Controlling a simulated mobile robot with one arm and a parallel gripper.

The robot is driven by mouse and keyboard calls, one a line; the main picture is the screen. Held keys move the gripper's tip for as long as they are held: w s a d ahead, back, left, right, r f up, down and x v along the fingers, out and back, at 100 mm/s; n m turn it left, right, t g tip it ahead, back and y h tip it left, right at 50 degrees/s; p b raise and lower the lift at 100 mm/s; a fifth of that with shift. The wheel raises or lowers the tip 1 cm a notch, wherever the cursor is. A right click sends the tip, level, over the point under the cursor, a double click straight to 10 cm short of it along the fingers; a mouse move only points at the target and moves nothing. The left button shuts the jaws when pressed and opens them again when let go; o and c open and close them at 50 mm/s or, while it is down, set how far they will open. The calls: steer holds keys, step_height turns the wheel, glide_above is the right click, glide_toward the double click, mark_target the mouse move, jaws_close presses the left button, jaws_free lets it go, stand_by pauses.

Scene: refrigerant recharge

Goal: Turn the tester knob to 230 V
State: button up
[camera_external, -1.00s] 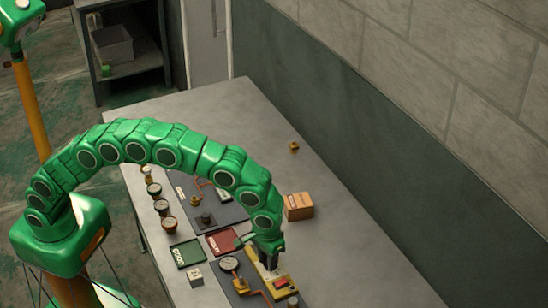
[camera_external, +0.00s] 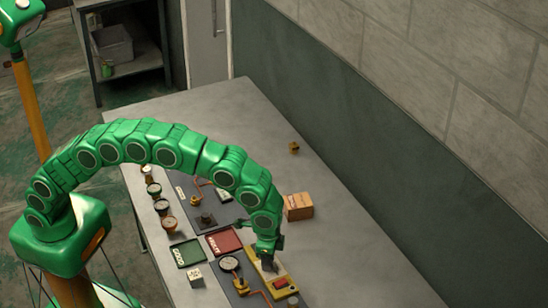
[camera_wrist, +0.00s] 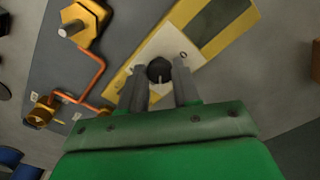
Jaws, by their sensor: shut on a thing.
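The yellow tester (camera_external: 283,283) lies on the grey table under my gripper. In the wrist view its yellow case (camera_wrist: 190,14) shows with an olive panel and a white dial plate (camera_wrist: 181,48). The dark round knob (camera_wrist: 159,69) sits on this plate, with a pale mark on its side toward my gripper. My gripper (camera_wrist: 158,83) points down with one finger on each side of the knob, shut on it. A small "0" shows on the plate right of the knob; other dial markings are hidden or too small to read.
A round gauge (camera_external: 229,264) and an orange pipe with brass fittings (camera_wrist: 90,22) lie left of the tester. A green tray (camera_external: 187,252), a red tray (camera_external: 224,241) and a cardboard box (camera_external: 299,206) are nearby.

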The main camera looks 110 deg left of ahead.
steer(key=shift+m, duration=1.1)
steer(key=o, duration=1.1)
steer(key=shift+c, duration=0.2)
steer(key=shift+r, duration=0.15)
step_height(320, 180, up, 8)
steer(key=shift+f, duration=0.25)
